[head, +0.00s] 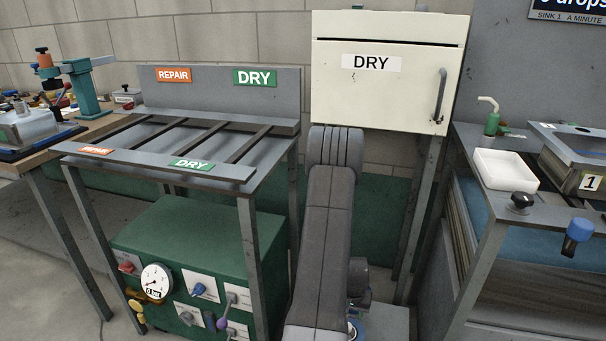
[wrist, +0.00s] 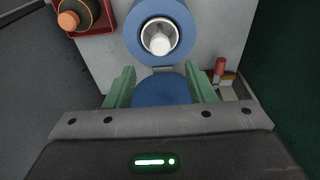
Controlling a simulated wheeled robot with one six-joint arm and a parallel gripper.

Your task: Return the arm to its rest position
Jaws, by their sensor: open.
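My arm (head: 325,220) rises in the middle of the head view, in front of the white DRY cabinet. In that view I cannot make out my gripper's fingers. In the wrist view my gripper (wrist: 159,72) has two green fingers standing apart. A rounded blue surface (wrist: 160,91) shows in the gap between them; I cannot tell whether it touches either finger. Just beyond the fingertips is a blue ring with a pale round centre (wrist: 160,40), in front of a light grey surface.
Left of my arm stands a rack (head: 215,173) marked REPAIR and DRY, above a green gauge box (head: 190,235). The DRY cabinet (head: 385,95) is behind. A sink bench with a white tray (head: 505,170) is right. The wrist view shows an orange knob (wrist: 68,20) upper left.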

